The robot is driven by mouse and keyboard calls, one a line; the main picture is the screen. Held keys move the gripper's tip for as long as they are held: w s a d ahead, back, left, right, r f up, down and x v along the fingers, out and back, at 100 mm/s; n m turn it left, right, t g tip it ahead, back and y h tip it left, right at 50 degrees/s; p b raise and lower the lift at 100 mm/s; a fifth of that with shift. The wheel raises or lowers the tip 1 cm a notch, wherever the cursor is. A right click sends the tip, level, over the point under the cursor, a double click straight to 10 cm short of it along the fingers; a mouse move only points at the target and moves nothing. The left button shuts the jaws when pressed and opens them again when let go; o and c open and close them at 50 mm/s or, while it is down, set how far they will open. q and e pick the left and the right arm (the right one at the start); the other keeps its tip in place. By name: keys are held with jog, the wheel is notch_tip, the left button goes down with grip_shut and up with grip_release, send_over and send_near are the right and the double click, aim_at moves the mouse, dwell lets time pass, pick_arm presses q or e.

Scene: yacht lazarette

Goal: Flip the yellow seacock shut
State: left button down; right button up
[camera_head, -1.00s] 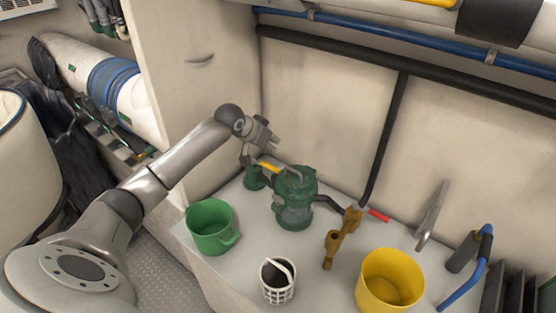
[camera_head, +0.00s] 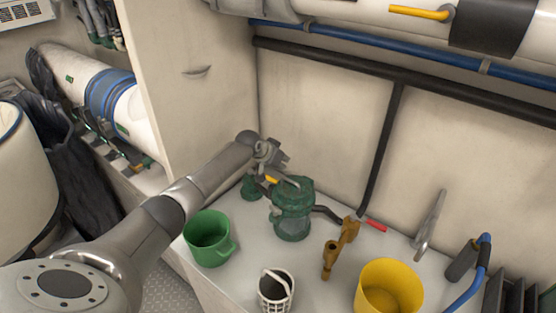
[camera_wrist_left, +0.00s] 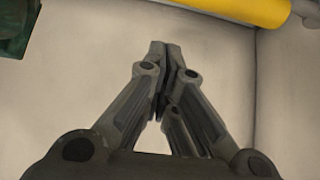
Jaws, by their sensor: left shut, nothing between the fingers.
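The yellow seacock handle (camera_head: 272,180) shows as a short yellow lever beside the green strainer (camera_head: 293,210), near the back left of the white counter; my gripper partly hides the area around it. A green fitting (camera_head: 250,188) stands just left of it. In the left wrist view a yellow bar, apparently this handle (camera_wrist_left: 250,9), crosses the top right. A green part (camera_wrist_left: 12,28) shows at the top left corner. My left gripper (camera_head: 281,160) is shut and empty, close above the handle in the head view; its fingertips (camera_wrist_left: 160,47) appear apart from the bar. My right gripper is not in view.
A green mug (camera_head: 209,240), a white basket (camera_head: 276,292) and a yellow bucket (camera_head: 389,290) stand along the counter's front. A bronze valve (camera_head: 340,245) with a red handle (camera_head: 375,225) sits right of the strainer. Another yellow lever (camera_head: 419,13) is on the upper pipe.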

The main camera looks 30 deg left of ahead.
pick_arm(q)
jog(key=s, duration=0.1)
jog(key=s+p, duration=0.1)
jog(key=s, duration=0.2)
jog(key=shift+a+f, duration=0.2)
jog(key=shift+f, duration=0.1)
jog(key=shift+p, duration=0.3)
